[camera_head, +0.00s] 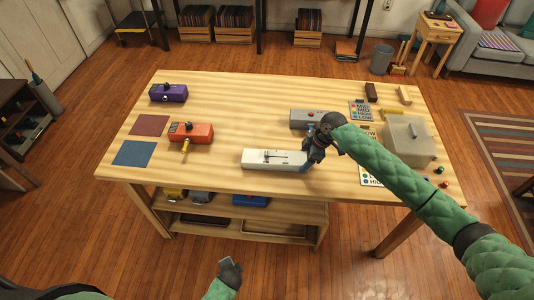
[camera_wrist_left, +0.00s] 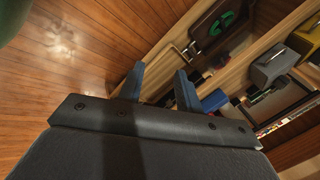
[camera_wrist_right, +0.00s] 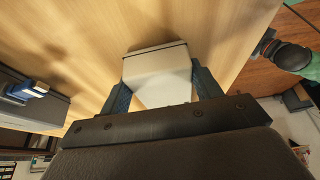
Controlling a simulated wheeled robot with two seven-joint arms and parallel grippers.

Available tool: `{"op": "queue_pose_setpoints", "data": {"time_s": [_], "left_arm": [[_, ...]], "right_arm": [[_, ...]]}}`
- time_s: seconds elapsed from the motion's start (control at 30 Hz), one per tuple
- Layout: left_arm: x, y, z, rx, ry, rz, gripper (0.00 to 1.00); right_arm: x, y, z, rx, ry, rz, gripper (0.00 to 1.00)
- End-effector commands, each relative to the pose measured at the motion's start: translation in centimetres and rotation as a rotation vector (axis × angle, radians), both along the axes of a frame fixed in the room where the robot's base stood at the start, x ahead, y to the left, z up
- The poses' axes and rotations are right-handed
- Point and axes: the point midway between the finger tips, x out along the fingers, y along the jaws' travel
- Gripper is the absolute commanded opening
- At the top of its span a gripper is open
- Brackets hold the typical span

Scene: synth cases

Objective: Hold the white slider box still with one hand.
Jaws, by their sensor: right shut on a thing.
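The white slider box (camera_head: 270,159) lies on the wooden table near its front edge, with a dark slot and small slider on its top. My right gripper (camera_head: 306,164) is at the box's right end, shut on it. In the right wrist view the white box (camera_wrist_right: 158,70) sits between the two fingers of the right gripper (camera_wrist_right: 165,92). My left gripper (camera_head: 229,266) is low in front of the table, away from the box. In the left wrist view the left gripper (camera_wrist_left: 160,85) has its fingers apart with nothing between them.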

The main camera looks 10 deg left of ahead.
Motion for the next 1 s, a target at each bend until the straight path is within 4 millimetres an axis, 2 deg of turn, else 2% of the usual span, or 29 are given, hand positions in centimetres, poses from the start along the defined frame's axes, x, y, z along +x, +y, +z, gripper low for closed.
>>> {"op": "queue_pose_setpoints", "data": {"time_s": [0.1, 0.3, 0.6, 0.83, 0.9, 1.0], "left_arm": [[3.5, -1.0, 3.8, 0.174, -0.096, -0.224, 0.35], [8.5, -3.0, 10.8, 0.520, -0.240, -0.576, 0.35], [13.6, -7.2, 22.3, 1.134, -0.395, -0.991, 0.35], [15.8, -10.4, 30.4, 1.602, -0.437, -1.162, 0.35], [17.1, -10.9, 32.1, 1.698, -0.445, -1.173, 0.35], [18.5, -11.1, 33.2, 1.760, -0.456, -1.170, 0.35]], "right_arm": [[0.0, 0.0, 0.0, 0.000, 0.000, 0.000, 0.36], [0.0, 0.0, 0.0, 0.000, 0.000, 0.000, 0.36], [0.0, 0.0, 0.0, 0.000, 0.000, 0.000, 0.36], [0.0, 0.0, 0.0, 0.000, 0.000, 0.000, 0.36], [0.0, 0.0, 0.0, 0.000, 0.000, 0.000, 0.36], [0.0, 0.0, 0.0, 0.000, 0.000, 0.000, 0.36]]}}
